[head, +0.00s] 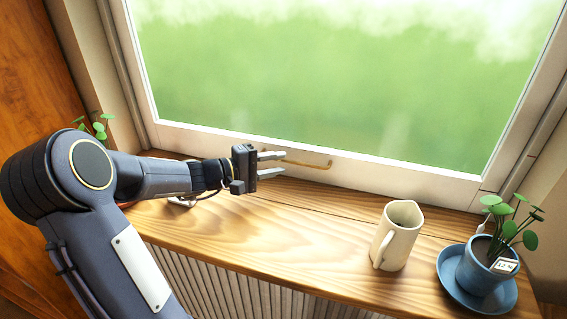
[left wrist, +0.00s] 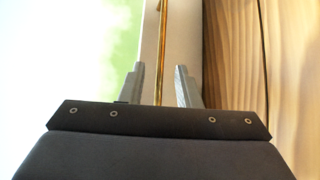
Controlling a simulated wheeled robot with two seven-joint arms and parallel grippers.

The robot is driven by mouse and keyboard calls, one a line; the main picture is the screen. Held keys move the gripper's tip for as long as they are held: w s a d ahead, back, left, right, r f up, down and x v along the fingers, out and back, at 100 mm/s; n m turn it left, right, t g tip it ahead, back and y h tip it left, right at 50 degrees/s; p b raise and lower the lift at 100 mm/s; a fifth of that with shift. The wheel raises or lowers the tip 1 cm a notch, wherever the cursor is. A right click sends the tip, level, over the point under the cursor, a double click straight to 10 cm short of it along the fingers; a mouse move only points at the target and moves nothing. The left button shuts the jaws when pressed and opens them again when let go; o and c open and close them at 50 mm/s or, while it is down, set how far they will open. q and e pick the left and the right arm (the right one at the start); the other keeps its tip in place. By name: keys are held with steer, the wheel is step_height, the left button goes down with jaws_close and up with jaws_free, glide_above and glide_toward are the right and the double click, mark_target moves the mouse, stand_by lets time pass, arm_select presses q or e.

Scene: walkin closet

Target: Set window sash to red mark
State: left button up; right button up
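The window sash (head: 400,177) is white-framed, and its bottom rail sits low by the wooden sill. A thin brass bar handle (head: 329,164) runs along that rail. My left gripper (head: 284,163) is open at the handle's left part. In the left wrist view the handle (left wrist: 161,50) runs between the two spread fingers (left wrist: 160,82), with a gap on each side. My right gripper is not in view.
On the wooden sill (head: 310,215) stand a cream jug (head: 398,237) and a blue pot (head: 478,270) with a plant on a blue saucer (head: 450,284), both to the right. Another plant (head: 98,127) shows behind my left arm. The sill's middle is clear.

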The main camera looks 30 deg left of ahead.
arm_select(q)
steer(key=shift+x, duration=1.4)
steer(key=shift+s, duration=0.1)
jaws_close()
steer(key=shift+r, duration=0.1)
